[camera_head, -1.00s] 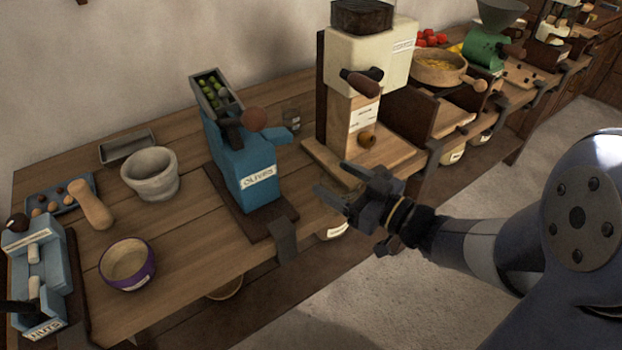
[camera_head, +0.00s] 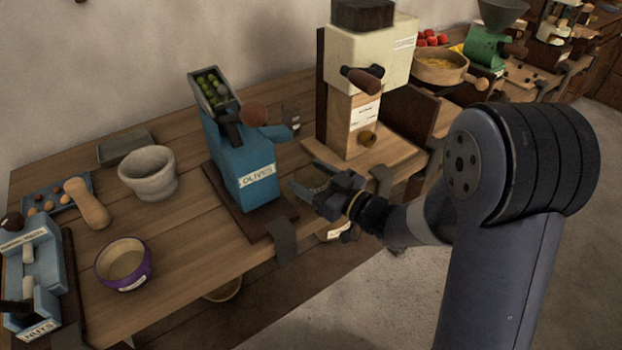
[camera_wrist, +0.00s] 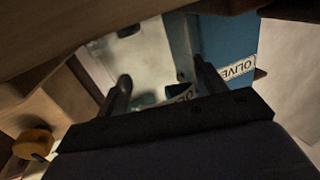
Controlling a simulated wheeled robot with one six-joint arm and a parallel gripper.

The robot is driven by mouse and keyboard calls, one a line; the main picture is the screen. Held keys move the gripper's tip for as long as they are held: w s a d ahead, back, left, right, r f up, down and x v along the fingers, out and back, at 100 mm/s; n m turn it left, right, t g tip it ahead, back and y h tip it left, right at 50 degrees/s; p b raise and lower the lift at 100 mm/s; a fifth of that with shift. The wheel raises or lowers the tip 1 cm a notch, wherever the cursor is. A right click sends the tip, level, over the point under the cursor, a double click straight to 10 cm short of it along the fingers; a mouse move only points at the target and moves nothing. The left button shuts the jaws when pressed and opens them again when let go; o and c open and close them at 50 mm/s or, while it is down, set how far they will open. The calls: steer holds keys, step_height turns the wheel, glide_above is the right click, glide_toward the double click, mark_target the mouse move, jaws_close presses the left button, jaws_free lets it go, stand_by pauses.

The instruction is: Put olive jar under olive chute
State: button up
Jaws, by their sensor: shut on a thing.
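The blue olive dispenser (camera_head: 243,165), labelled OLIVES, stands on a dark base on the wooden counter, with green olives in its top hopper (camera_head: 212,90). A blue spout (camera_head: 283,132) sticks out on its right side. My gripper (camera_head: 308,180) is just right of the dispenser, above the counter's front edge. It is shut on a clear glass jar (camera_wrist: 140,62), seen between the fingers in the wrist view, with a label low on it. The dispenser's blue side (camera_wrist: 228,42) shows close behind the right finger. The jar's outline is faint in the head view.
Another small glass (camera_head: 291,114) stands behind the spout. A mortar (camera_head: 148,172) and purple bowl (camera_head: 124,264) are to the left. Dark brackets (camera_head: 283,240) hang at the counter edge.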

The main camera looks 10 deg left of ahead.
steer(key=shift+a, duration=0.1)
steer(key=shift+f, duration=0.3)
steer(key=o, duration=1.1)
steer(key=shift+r, duration=0.1)
steer(key=shift+r, duration=0.15)
steer(key=v, duration=1.2)
steer(key=shift+w, duration=0.1)
